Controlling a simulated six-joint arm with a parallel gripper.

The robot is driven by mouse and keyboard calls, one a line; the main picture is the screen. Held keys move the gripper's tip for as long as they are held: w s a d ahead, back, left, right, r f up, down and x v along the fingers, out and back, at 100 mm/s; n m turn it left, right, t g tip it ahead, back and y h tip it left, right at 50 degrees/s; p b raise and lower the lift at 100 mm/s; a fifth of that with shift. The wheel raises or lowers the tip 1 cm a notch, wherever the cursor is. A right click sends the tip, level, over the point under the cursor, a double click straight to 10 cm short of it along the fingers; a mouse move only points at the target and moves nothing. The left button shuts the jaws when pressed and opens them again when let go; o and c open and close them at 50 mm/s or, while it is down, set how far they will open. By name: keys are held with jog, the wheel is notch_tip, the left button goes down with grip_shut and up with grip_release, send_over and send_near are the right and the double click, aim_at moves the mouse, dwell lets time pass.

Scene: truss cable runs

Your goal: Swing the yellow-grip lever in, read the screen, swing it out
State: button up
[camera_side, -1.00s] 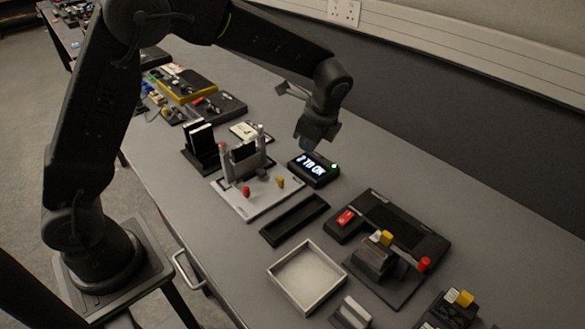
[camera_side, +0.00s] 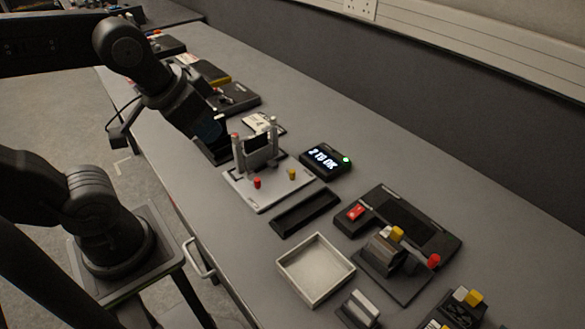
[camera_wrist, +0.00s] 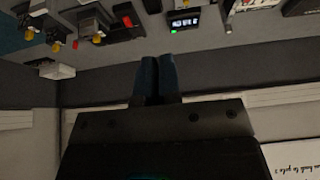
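The small black screen box (camera_side: 328,160) shows lit white text that looks like "2 TO OK", with a green light at its corner. It also shows in the wrist view (camera_wrist: 183,20). A yellow grip (camera_side: 292,174) and a red grip (camera_side: 257,183) stand on the light grey plate (camera_side: 268,200). Another yellow grip (camera_side: 397,233) sits on the dark block at the right, with a red grip (camera_side: 434,261) beside it. I cannot tell which yellow grip is the lever's. My gripper (camera_wrist: 157,62) is empty, its fingers together. In the side view it is left of the grey plate, above the bench.
An empty light tray (camera_side: 316,270) and a long black tray (camera_side: 306,211) lie in front of the screen box. A red rocker switch (camera_side: 356,212) is right of them. Upright posts (camera_side: 237,150) rise from the grey plate.

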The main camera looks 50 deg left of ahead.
jog(key=shift+o, duration=0.6)
jog(key=shift+w, duration=0.15)
jog(key=o, duration=0.6)
jog(key=w+n+g, duration=0.1)
jog(key=w, duration=0.2)
jog(key=w+a+f+n+g, duration=0.1)
jog(key=w+n, duration=0.1)
jog(key=w, duration=0.2)
jog(key=w+a+f+n, duration=0.1)
jog(key=w, duration=0.3)
jog(key=shift+w+a+f+n+g, duration=0.1)
jog(key=shift+a+n+g, duration=0.2)
jog(key=shift+g, duration=0.1)
jog(key=shift+c, duration=0.2)
jog(key=n+g, duration=0.3)
jog(key=n, duration=0.2)
send_over(290, 171)
notch_tip(290, 171, down, 12)
jog(key=r, duration=0.1)
jog(key=f, duration=1.4)
jog(key=shift+w+d+f, duration=0.15)
jog(key=shift+w+f, duration=0.1)
jog(key=shift+c, duration=0.2)
grip_shut()
